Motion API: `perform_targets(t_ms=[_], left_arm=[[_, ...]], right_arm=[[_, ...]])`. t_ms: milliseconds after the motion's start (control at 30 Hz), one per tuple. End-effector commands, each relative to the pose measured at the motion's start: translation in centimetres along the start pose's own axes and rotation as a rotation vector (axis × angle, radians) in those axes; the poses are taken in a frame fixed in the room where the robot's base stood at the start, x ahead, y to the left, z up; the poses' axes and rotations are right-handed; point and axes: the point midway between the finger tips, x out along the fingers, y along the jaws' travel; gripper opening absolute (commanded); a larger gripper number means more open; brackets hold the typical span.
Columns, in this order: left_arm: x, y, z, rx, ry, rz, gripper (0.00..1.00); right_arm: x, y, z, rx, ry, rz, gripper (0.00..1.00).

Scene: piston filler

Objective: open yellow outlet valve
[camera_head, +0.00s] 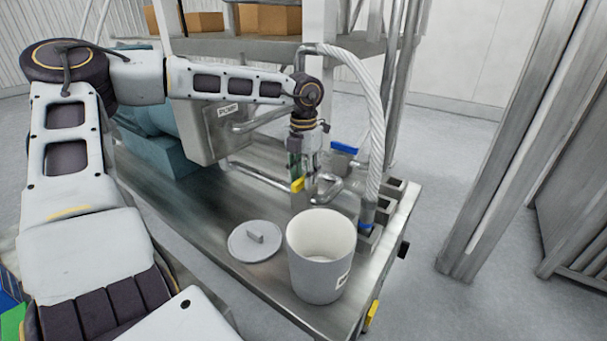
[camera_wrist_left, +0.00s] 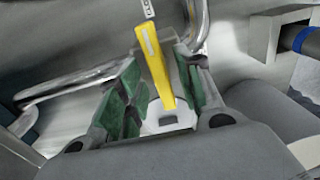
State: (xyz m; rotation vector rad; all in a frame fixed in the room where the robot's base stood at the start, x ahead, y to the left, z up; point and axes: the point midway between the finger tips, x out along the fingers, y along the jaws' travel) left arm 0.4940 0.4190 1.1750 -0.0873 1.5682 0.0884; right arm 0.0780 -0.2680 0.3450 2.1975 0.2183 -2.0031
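The yellow outlet valve handle (camera_head: 298,185) shows just below my left gripper (camera_head: 297,163), by the metal outlet pipework above the table. In the left wrist view the handle (camera_wrist_left: 156,68) is a long yellow lever, slanting down between the green finger pads of my left gripper (camera_wrist_left: 160,80). The fingers are apart, one on each side of the lever. A gap shows on its left side; the right pad is close, and I cannot tell whether it touches. My right gripper is in neither view.
A white bucket (camera_head: 320,262) stands open on the metal table, with its grey lid (camera_head: 254,242) lying to the left. A blue valve handle (camera_head: 344,148) and a ribbed white hose (camera_head: 377,125) are right of the gripper. A shelf (camera_head: 235,45) with boxes stands behind.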

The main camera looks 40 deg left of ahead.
Motion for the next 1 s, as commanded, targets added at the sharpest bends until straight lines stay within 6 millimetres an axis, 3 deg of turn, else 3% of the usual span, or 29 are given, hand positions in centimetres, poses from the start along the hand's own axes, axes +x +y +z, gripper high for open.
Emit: perform_targets(t_ms=[100, 367, 1000], left_arm=[[0.01, 0.00, 0.00, 0.000, 0.000, 0.000, 0.34], [0.00, 0.00, 0.00, 0.000, 0.000, 0.000, 0.01], [0.07, 0.04, 0.03, 0.094, 0.000, 0.000, 0.00]], right_arm=[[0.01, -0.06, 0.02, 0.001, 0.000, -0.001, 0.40], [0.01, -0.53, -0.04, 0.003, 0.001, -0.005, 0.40], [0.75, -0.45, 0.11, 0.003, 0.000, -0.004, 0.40]])
